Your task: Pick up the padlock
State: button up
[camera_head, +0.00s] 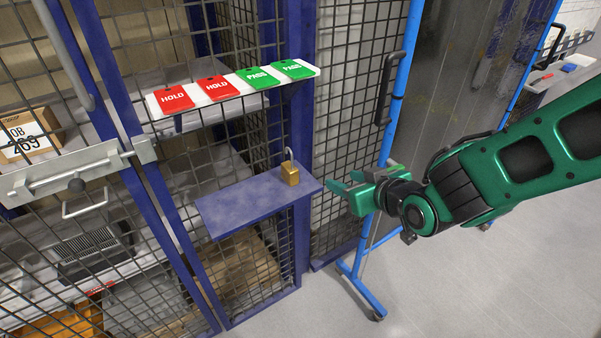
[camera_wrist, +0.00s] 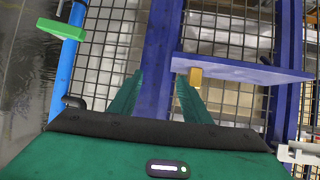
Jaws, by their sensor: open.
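The brass padlock (camera_head: 290,173) stands upright on the blue shelf (camera_head: 235,208), near its right end, with its shackle up. In the wrist view the padlock (camera_wrist: 195,75) shows as a small yellow block at the shelf's (camera_wrist: 250,72) left end, just beyond the right fingertip; its shackle is not clear there. My gripper (camera_head: 347,183) is open and empty, to the right of the shelf and apart from the padlock. In the wrist view the two green fingers of my gripper (camera_wrist: 158,80) stand apart, with a blue post behind the gap.
A mesh cage wall with blue posts (camera_head: 297,130) stands behind the shelf. A white ledge with red HOLD and green PASS tags (camera_head: 258,78) sits above it. A latch bar (camera_head: 75,170) is at left. A blue-framed door (camera_head: 400,85) stands behind my arm.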

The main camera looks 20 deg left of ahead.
jog(key=n+y, duration=0.1)
jog(key=y, duration=0.1)
send_near(295, 176)
jog(key=x, duration=0.5)
jog(key=shift+w+a, duration=0.15)
jog(key=shift+a, duration=0.05)
jog(key=shift+x, duration=3.05)
jog(key=shift+f, duration=0.1)
jog(key=shift+c, duration=0.6)
grip_shut()
